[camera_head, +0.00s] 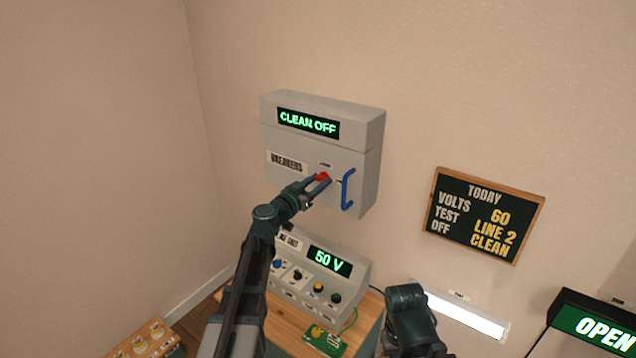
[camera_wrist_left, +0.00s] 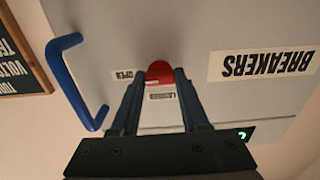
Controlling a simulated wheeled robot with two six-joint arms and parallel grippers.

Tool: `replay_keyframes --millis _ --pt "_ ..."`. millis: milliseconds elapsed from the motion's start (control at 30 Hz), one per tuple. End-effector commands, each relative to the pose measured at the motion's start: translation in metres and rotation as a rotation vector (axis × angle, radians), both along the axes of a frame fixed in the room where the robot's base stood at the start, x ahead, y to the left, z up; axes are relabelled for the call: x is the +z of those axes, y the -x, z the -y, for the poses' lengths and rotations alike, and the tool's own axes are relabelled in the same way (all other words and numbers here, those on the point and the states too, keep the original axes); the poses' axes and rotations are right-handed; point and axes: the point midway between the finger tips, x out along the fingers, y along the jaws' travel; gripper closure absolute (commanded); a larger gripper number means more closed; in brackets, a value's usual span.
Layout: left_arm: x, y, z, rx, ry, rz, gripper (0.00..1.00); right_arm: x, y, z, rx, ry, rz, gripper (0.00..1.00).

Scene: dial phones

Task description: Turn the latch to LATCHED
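The red latch (camera_head: 323,176) is on the front of the grey breaker box (camera_head: 350,115), left of its blue handle (camera_head: 347,189). My left gripper (camera_head: 318,184) is at the latch, one finger on each side. In the left wrist view the red latch (camera_wrist_left: 160,73) fills the gap between the fingertips (camera_wrist_left: 162,85), which look closed on it. Upside down there, an OPEN label (camera_wrist_left: 123,75) is left of the latch and a second label, seemingly LATCHED (camera_wrist_left: 162,96), is just below it. The fingers partly hide the latch, so its pointing is unclear. My right gripper is not shown.
Below the box, a grey console (camera_head: 320,290) with knobs and a 50 V display stands on a wooden bench (camera_head: 285,335). A TODAY board (camera_head: 485,215) hangs to the right. A lit white panel (camera_head: 465,315) and an OPEN sign (camera_head: 598,330) are at lower right.

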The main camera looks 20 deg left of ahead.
Motion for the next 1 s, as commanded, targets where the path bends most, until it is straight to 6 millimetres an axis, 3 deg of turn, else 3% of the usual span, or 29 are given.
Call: replay_keyframes --millis 33,133,533,1000 --pt "0.0 0.0002 0.0003 -0.001 0.0 0.0 0.83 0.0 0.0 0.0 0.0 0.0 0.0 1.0" --pt "-0.0001 0.0003 0.0004 -0.001 0.0 0.0 1.0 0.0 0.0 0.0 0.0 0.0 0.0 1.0" --pt "-0.0001 0.0003 0.0004 -0.002 0.063 -0.023 1.0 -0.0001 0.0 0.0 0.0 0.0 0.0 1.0" --pt "-0.0002 0.0001 0.0002 -0.002 0.439 -0.16 1.0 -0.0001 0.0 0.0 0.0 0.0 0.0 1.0"
